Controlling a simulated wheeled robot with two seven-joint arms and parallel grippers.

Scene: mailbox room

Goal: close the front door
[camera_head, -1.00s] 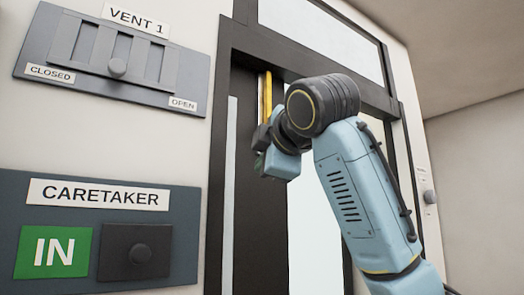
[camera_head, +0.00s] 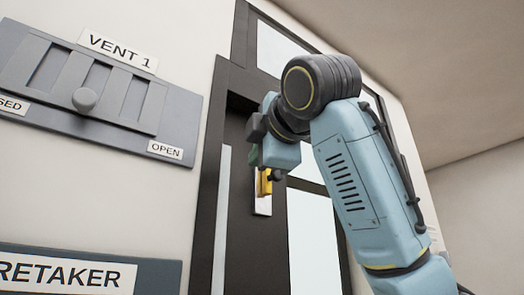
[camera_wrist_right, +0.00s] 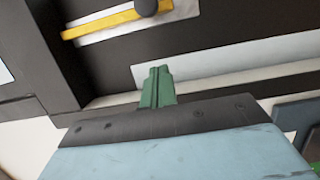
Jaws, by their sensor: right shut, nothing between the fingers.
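The front door (camera_head: 240,240) is dark with pale panes, seen from below in its dark frame. I cannot tell how far it stands open. Its yellow handle (camera_head: 263,184) on a pale plate shows just below my right gripper (camera_head: 254,155), which hides part of it. In the right wrist view the yellow handle bar (camera_wrist_right: 100,22) and a dark knob (camera_wrist_right: 146,6) lie at the top. The green fingertips (camera_wrist_right: 158,87) are shut and empty there, apart from the handle in the picture. My left gripper is not in view.
On the wall left of the door are the VENT 1 slider panel (camera_head: 120,95) and, lower, the CARETAKER panel (camera_head: 160,275), partly cut off. The dark door frame (camera_head: 205,200) stands between them and the door. A bare wall (camera_head: 485,210) is at the right.

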